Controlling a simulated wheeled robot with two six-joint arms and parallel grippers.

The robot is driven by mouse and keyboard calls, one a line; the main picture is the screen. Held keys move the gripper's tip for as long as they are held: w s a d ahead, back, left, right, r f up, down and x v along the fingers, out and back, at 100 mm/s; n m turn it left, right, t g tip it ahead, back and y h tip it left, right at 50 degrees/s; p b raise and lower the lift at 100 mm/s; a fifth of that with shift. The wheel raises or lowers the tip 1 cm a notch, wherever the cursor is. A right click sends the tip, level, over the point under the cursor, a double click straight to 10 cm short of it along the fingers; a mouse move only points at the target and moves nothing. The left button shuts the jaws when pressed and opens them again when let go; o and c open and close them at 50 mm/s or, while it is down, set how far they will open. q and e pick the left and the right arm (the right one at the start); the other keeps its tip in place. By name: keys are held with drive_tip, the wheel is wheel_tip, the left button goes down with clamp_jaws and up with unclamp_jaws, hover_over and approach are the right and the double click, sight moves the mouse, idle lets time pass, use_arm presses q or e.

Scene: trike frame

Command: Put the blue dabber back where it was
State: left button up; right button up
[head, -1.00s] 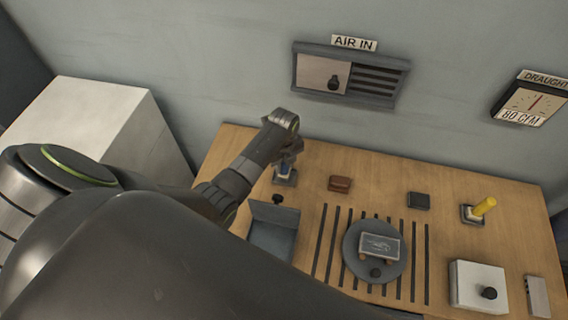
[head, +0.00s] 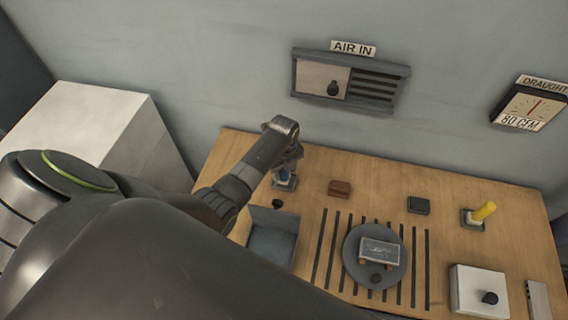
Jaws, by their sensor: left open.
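The blue dabber (head: 282,176) stands in a small grey holder (head: 285,184) near the back left of the wooden bench, with its upper part hidden by my gripper. My left gripper (head: 285,166) is open, right at the dabber; the fingers are dark and small, and I cannot tell whether they touch it. A yellow dabber (head: 484,211) leans tilted in a similar holder (head: 469,221) at the right of the bench. My right gripper is not in view.
A round grey plate (head: 353,272) carries a small slate-like panel (head: 380,251) over dark slots. A brown block (head: 340,188), a black block (head: 419,205), a grey tray (head: 270,245) and a white box with a knob (head: 466,287) stand around. The wall holds an air vent (head: 372,86) and a draught gauge (head: 533,105).

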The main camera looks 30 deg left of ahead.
use_arm(q)
wheel_tip(320, 180, up, 11)
drive_tip(key=shift+w+r+b, duration=0.1)
drive_tip(key=shift+r+b, duration=0.1)
drive_tip(key=shift+b, duration=0.45)
drive_tip(key=shift+r, duration=0.35)
drive_tip(key=shift+f, duration=0.1)
